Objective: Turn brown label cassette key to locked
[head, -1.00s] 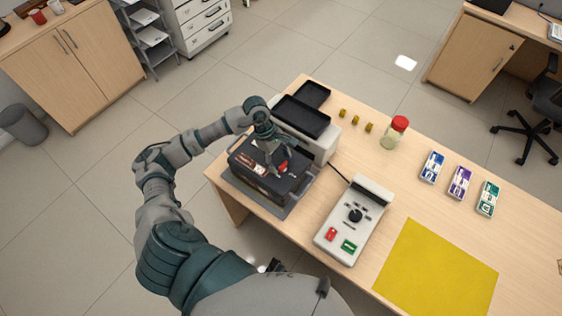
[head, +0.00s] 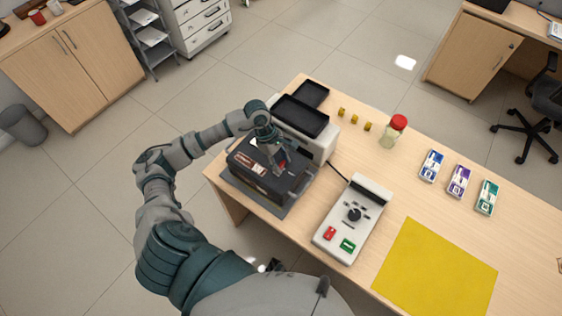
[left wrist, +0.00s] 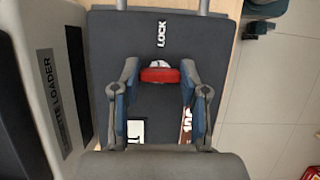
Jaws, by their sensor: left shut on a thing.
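The black cassette (head: 258,179) sits on a dark grey base on the table, beside a light grey machine. In the left wrist view its dark top (left wrist: 115,40) carries the white word LOCK (left wrist: 161,33). A brown label strip (left wrist: 186,121) partly shows behind a finger. The red key (left wrist: 160,75) lies crosswise between my left fingertips, just below the word LOCK. My left gripper (head: 279,170) is over the cassette top, its fingers shut on the key's two ends. Part of the cassette top is hidden by the gripper. My right gripper is not in view.
The light grey loader (head: 318,146) with black trays stands right against the cassette. A yellow mat (head: 437,270) lies at the front right.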

